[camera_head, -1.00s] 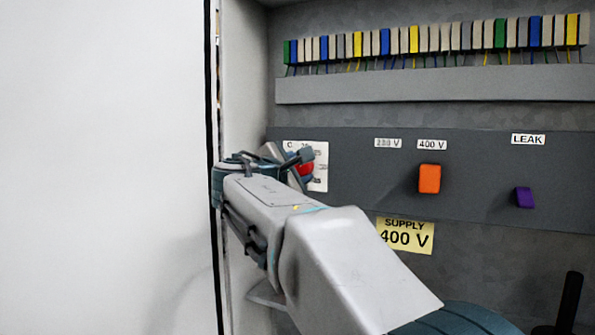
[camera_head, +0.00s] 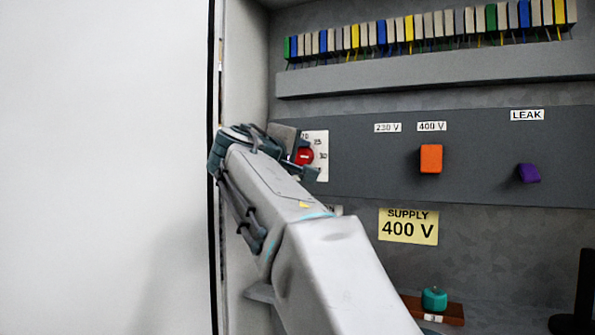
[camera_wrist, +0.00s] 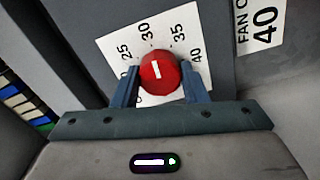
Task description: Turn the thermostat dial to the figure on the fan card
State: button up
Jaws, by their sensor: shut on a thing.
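The thermostat dial is a red round knob (camera_wrist: 161,73) with a short white mark, on a white scale plate (camera_wrist: 112,46) numbered 25, 30, 35 and 40. I cannot tell exactly which figure the mark points to. My gripper (camera_wrist: 160,86) is shut on the knob, one finger on each side. The fan card (camera_wrist: 262,22) is at the upper right of the wrist view and shows 40; its edge is cut off. In the head view the red knob (camera_head: 305,156) and plate (camera_head: 321,145) show past my gripper (camera_head: 298,160), which hides part of them.
An orange switch (camera_head: 431,158) and a purple knob (camera_head: 529,173) sit right on the grey panel. A yellow supply card (camera_head: 408,227) reads 400 V. A teal knob (camera_head: 434,299) stands on a brown base at the bottom. Terminal blocks (camera_head: 409,32) line the top.

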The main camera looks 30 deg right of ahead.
jog(key=m+b, duration=0.1)
jog(key=m, duration=0.1)
jog(key=m+b, duration=0.2)
jog(key=shift+f+m, duration=0.2)
jog(key=shift+m, duration=0.1)
jog(key=m+b, duration=0.2)
jog(key=m, duration=0.1)
jog(key=shift+m, duration=0.3)
jog(key=m+b, duration=0.1)
jog(key=m, duration=0.2)
jog(key=shift+m, duration=0.3)
jog(key=m+b, duration=0.1)
jog(key=m, duration=0.3)
jog(key=shift+r+m+b, duration=0.1)
jog(key=shift+m+b, duration=0.2)
jog(key=shift+b, duration=0.1)
jog(key=o, duration=1)
jog(key=shift+c, duration=0.2)
jog(key=shift+a, duration=0.1)
